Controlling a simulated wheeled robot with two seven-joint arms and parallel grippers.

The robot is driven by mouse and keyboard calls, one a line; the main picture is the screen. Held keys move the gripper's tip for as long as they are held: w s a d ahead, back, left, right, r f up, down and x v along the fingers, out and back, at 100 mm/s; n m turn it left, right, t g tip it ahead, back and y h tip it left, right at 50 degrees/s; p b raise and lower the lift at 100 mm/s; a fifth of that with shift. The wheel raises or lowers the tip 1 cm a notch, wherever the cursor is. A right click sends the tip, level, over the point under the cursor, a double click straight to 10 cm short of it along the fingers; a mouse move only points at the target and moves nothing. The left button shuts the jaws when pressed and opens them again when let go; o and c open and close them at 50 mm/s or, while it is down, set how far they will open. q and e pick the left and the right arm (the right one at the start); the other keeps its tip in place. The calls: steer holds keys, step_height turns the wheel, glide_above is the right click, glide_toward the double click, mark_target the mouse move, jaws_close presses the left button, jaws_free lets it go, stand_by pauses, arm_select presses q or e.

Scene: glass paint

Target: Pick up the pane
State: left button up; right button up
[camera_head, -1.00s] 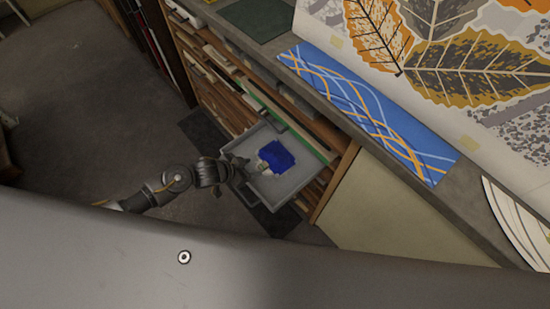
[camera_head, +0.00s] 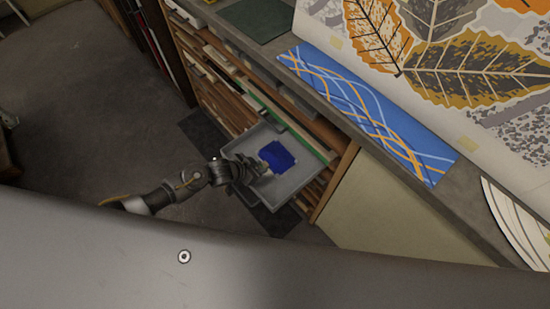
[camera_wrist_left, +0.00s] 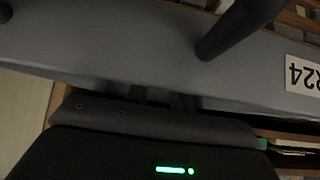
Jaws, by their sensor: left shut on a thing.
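The pane (camera_head: 277,155) is a small deep-blue piece, with a pale bit at its near left end. It lies in or just above the grey open drawer (camera_head: 294,185) in the head view. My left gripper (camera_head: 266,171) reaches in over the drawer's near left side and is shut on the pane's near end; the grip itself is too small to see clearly. In the left wrist view the pane is hidden; dark finger stubs (camera_wrist_left: 160,97) show beside the grey drawer wall (camera_wrist_left: 110,45). My right gripper is out of view.
A label (camera_wrist_left: 303,76) reading upside down and a dark handle post (camera_wrist_left: 232,28) are on the drawer front. The wooden cabinet (camera_head: 345,160) and bench top rise behind. A blue patterned strip (camera_head: 370,115) lies on the bench. Open floor (camera_head: 90,130) is at left.

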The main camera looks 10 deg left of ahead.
arm_select(q)
jaws_close()
steer(key=shift+r, duration=0.15)
steer(key=shift+r, duration=0.25)
step_height(320, 180, up, 2)
steer(key=shift+r, duration=0.2)
steer(key=s+f+v, duration=0.2)
steer(key=v, duration=1.4)
steer(key=shift+s+a+r+b, duration=0.3)
steer(key=shift+s+b, duration=0.05)
steer(key=shift+s, duration=0.05)
